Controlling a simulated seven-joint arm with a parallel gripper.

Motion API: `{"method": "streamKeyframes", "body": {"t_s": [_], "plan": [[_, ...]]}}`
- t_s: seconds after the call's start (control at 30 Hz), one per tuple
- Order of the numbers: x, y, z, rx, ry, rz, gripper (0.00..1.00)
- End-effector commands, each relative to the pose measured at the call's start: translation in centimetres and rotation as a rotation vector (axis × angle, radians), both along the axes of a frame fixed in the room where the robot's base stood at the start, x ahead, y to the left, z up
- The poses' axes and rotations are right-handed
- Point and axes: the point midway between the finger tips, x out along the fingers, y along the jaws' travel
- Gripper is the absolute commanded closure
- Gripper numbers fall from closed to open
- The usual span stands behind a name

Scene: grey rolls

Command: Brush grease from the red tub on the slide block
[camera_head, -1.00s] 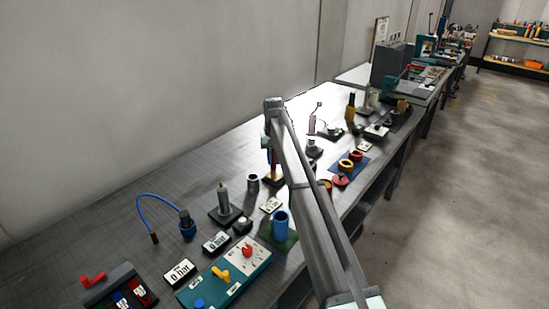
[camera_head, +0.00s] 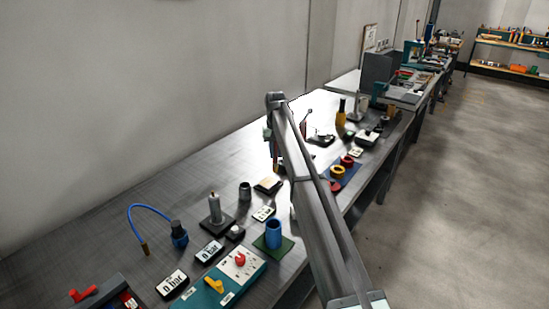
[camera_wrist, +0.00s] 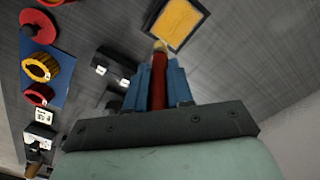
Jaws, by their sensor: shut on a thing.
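My gripper (camera_wrist: 160,85) is shut on a brush (camera_wrist: 159,72) with a dark red handle and a pale tip. In the wrist view, the tip overlaps the near edge of a dark-framed, orange-yellow pad (camera_wrist: 180,22); contact cannot be told. The pad also shows in the head view (camera_head: 268,185), below my gripper (camera_head: 275,160). A small red tub-like ring (camera_wrist: 38,94) lies on the blue mat beside a yellow one (camera_wrist: 40,67); the red one also shows in the head view (camera_head: 347,160). A black block (camera_wrist: 113,68) left of the brush may be the slide block; I cannot tell.
A red disc with a dark knob (camera_wrist: 38,26) lies by the blue mat (camera_wrist: 60,58). A blue cup (camera_head: 273,233), a grey cup (camera_head: 245,191) and a teal control panel (camera_head: 225,283) stand nearer on the bench. My arm hides part of the bench. The bench's back left is clear.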

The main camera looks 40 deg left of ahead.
Motion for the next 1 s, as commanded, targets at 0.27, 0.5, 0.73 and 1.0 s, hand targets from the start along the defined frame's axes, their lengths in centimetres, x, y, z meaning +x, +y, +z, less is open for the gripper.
{"method": "streamKeyframes", "body": {"t_s": [0.27,0.5,0.73,1.0], "plan": [[0.0,0.0,2.6,0.001,-0.001,0.0,1.0],[0.0,0.0,4.6,0.0,0.0,0.0,1.0],[0.0,0.0,4.8,0.0,0.0,0.0,1.0],[0.7,-0.7,4.8,0.0,0.0,-0.01,1.0]]}}
